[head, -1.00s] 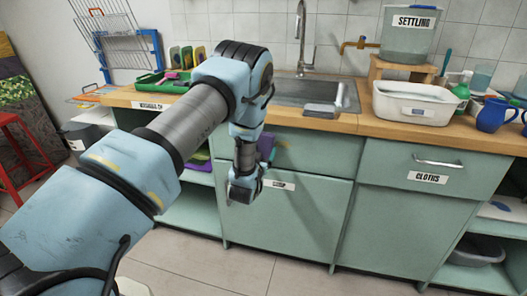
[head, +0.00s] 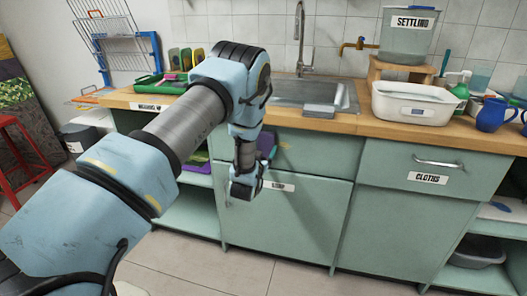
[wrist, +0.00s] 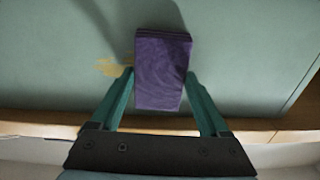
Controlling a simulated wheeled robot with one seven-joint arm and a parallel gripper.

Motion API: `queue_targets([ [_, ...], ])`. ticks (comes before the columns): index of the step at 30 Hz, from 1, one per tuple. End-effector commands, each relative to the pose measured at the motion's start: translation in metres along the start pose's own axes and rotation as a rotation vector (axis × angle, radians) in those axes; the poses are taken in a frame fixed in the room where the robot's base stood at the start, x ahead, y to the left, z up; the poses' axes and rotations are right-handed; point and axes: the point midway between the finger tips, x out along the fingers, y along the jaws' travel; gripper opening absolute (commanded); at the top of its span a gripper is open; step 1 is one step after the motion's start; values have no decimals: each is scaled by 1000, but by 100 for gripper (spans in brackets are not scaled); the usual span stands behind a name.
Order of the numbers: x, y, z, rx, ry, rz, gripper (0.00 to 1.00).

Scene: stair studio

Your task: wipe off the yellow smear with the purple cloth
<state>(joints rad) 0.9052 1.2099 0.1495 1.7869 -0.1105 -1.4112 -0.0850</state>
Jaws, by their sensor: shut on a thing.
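The purple cloth (wrist: 162,75) is a folded pad held between the green fingers of my gripper (wrist: 160,78) in the wrist view. In the head view the cloth (head: 267,144) shows just past my wrist, in front of the pale green front under the sink. The yellow smear (wrist: 110,67) is on that green front, just left of the cloth in the wrist view. In the head view the smear (head: 286,146) is a faint patch right of the cloth. I cannot tell whether the cloth touches the front. My fingertips are hidden in the head view.
The wooden counter edge (head: 330,123) juts out above the green front. The sink (head: 310,92) is set in the counter, with a white basin (head: 413,103) to the right. A drawer handle (head: 438,161) sticks out at right. Open shelves hold things on both sides.

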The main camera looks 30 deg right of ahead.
Motion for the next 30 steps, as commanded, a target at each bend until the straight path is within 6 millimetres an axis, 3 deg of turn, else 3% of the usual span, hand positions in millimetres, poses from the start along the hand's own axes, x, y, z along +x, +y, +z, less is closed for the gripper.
queue_targets([
  [8,2,2,0,0,0,0,18],
  [30,3,47,-1,-1,1,2,18],
])
